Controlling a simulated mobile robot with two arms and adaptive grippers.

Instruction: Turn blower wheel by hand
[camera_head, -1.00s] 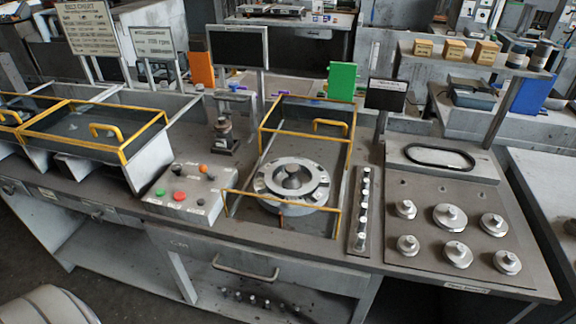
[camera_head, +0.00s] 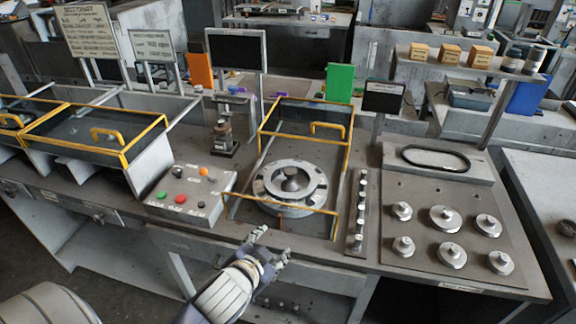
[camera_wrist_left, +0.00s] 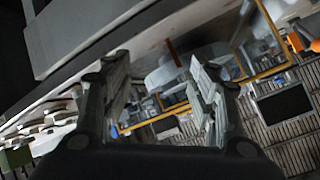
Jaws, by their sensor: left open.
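The blower wheel (camera_head: 290,184) is a round grey metal ring with a central knob. It sits inside a yellow-framed housing (camera_head: 346,150) at the middle of the bench in the head view. My left gripper (camera_head: 268,243) is open and empty, in front of the bench's front edge, nearer to me than the wheel and apart from it. In the left wrist view its two fingers (camera_wrist_left: 160,100) stand apart with nothing between them, and yellow frame bars show beyond. My right gripper does not show.
A control box (camera_head: 188,193) with coloured buttons stands left of the housing. A narrow strip of pegs (camera_head: 359,212) and a plate (camera_head: 420,220) with several round knobs lie to the right. The yellow front bar (camera_head: 280,203) crosses in front of the wheel.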

